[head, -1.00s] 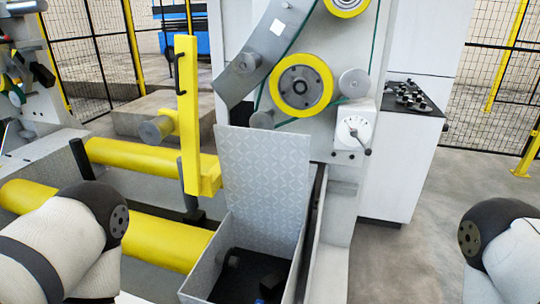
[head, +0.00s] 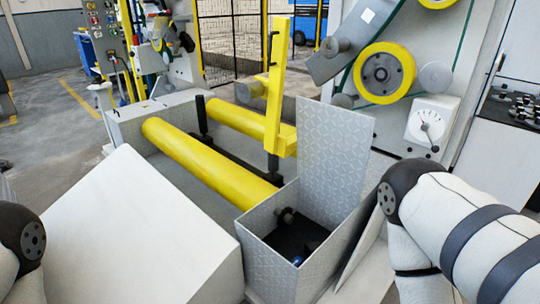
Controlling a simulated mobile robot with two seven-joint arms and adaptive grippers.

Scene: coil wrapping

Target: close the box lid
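The grey metal box (head: 258,250) stands in front of me at the lower middle, its top open. Its patterned lid (head: 335,150) stands upright at the far side of the box. Inside the box are dark items, one with a blue part, which I cannot make out clearly. My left arm shows only as a link at the lower left edge, and my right arm as links at the lower right, just right of the box. Neither gripper is in view, so I see nothing touching the lid.
Yellow rollers (head: 205,165) lie left of the box, and a yellow upright post (head: 277,90) stands behind it. The machine's yellow wheel (head: 384,73) and dial (head: 428,125) are behind the lid. A pale sloped panel (head: 145,235) is at the front left.

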